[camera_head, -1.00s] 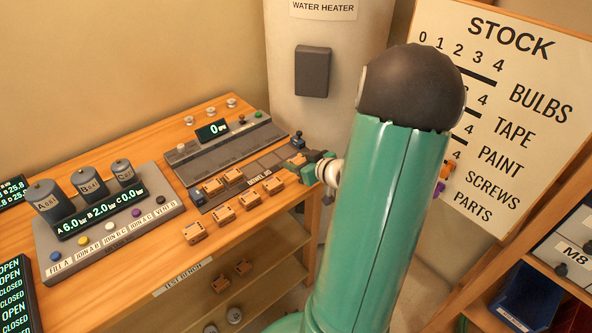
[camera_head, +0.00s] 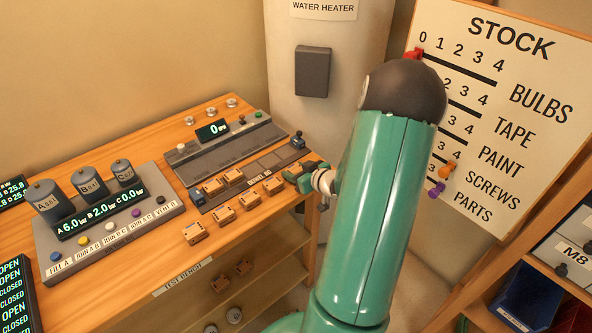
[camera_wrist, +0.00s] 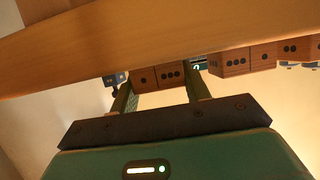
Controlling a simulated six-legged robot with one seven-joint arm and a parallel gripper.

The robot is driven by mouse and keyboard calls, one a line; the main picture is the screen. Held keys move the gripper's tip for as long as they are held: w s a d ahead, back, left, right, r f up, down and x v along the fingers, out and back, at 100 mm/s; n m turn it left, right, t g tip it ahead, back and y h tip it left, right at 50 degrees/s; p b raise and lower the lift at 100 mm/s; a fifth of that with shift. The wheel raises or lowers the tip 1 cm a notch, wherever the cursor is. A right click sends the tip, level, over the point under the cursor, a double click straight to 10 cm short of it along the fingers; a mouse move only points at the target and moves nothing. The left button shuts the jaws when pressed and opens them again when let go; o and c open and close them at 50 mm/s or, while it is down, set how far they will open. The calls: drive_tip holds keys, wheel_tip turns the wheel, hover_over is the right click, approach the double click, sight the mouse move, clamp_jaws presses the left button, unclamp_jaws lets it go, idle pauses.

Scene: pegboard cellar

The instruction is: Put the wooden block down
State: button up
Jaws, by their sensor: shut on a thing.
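My gripper (camera_head: 300,177) is at the right end of the test bench, beside the rack of dotted wooden blocks. In the wrist view my gripper (camera_wrist: 160,92) has its two fingers either side of a brown wooden block (camera_wrist: 158,77) with black dots, and is shut on it. In the head view the held block is mostly hidden by the gripper. I cannot tell whether the block touches the surface beneath. Other wooden blocks (camera_head: 247,194) stand in a row near the bench's front edge, and more dotted blocks (camera_wrist: 236,62) show right of the gripper in the wrist view.
The wooden bench (camera_head: 185,262) carries a scale (camera_head: 213,131) reading 0 g and a panel with canisters (camera_head: 88,180). A small dark joystick (camera_head: 298,140) stands behind my gripper. A stock board (camera_head: 480,110) with coloured markers is right of my arm.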

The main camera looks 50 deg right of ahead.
drive_tip(key=o, duration=0.9)
drive_tip(key=shift+o, duration=0.2)
drive_tip(key=v, duration=1.3)
drive_tip(key=shift+s, duration=0.45)
